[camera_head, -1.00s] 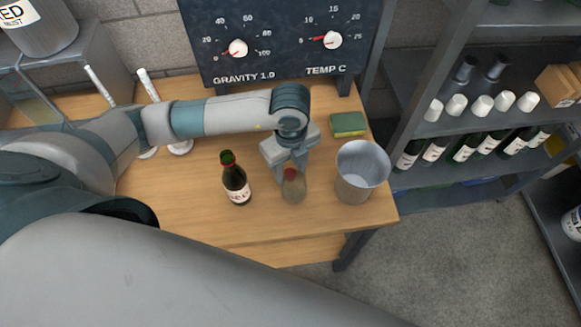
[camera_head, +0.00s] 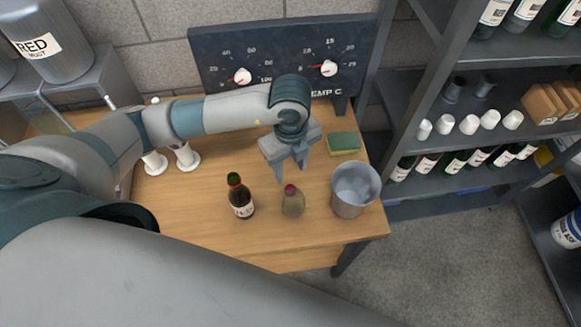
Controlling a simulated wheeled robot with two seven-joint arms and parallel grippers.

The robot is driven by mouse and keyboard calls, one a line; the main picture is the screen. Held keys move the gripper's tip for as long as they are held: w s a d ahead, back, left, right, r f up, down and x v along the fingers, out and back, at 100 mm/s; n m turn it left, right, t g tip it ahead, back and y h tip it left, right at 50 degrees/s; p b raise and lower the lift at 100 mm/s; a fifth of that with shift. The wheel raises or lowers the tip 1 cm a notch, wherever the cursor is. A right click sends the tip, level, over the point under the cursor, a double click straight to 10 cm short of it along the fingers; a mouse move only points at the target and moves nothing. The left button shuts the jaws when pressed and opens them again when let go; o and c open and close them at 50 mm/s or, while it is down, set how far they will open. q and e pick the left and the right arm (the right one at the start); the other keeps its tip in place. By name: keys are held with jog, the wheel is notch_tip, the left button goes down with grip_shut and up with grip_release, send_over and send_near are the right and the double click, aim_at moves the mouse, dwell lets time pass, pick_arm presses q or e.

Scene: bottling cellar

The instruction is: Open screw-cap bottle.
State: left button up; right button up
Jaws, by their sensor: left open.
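A small, squat bottle (camera_head: 292,204) with cloudy brownish contents stands upright on the wooden table, with a red cap (camera_head: 290,188) on its top. My left gripper (camera_head: 291,172) is open and empty, its fingers pointing down, just behind and above the cap. It looks apart from the bottle. A dark bottle (camera_head: 241,200) with a white label, a red collar and a green mouth stands upright to the left of the squat one. My right gripper is not in view.
A grey metal bucket (camera_head: 352,190) stands close to the right of the squat bottle. A green and yellow sponge (camera_head: 343,142) lies behind it. A dial panel (camera_head: 300,62) stands at the back. The table's front edge (camera_head: 320,244) is near, with bare wood before the bottles.

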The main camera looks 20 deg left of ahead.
pick_arm(q)
jog(key=shift+r+p, duration=0.45)
jog(key=shift+r, duration=0.55)
jog(key=shift+s+f, duration=0.1)
jog(key=shift+s, duration=0.05)
